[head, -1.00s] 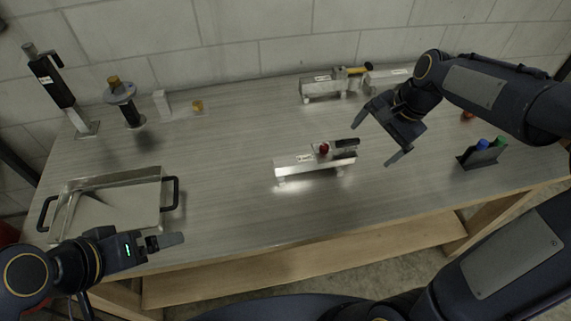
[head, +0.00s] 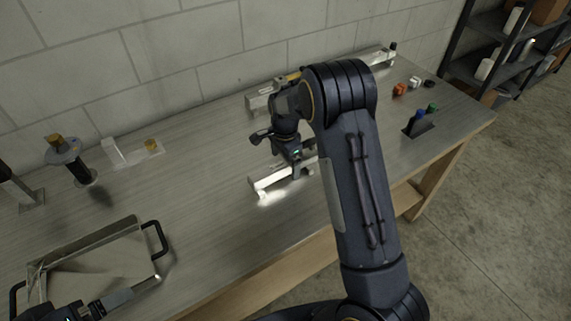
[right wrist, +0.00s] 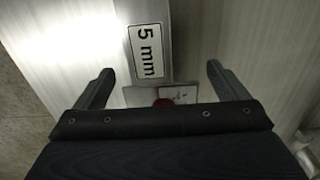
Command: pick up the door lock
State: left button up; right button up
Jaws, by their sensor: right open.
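A silver bar fixture (head: 268,184) stands near the front middle of the table, mostly behind my right arm. In the right wrist view it carries a "5 mm" label (right wrist: 147,51). A metal plate with a small white label (right wrist: 180,93) and a red part (right wrist: 163,101) sits on it, partly hidden by my gripper; I cannot tell for sure that this is the door lock. My right gripper (head: 278,156) is open above the fixture. In the wrist view its fingers (right wrist: 160,84) are on either side of the bar, with nothing gripped. My left gripper (head: 112,302) is at the lower left, partly cut off.
A metal tray (head: 150,228) with black handles lies at the left. A second silver fixture (head: 260,102) stands behind my right arm. A black holder (head: 418,130) with blue and green items and small orange parts (head: 400,89) are at the right. A shelf rack (head: 480,65) stands beyond.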

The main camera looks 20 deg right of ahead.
jog(key=shift+f, duration=0.85)
jog(key=shift+w+r, duration=0.1)
jog(key=c, duration=1.6)
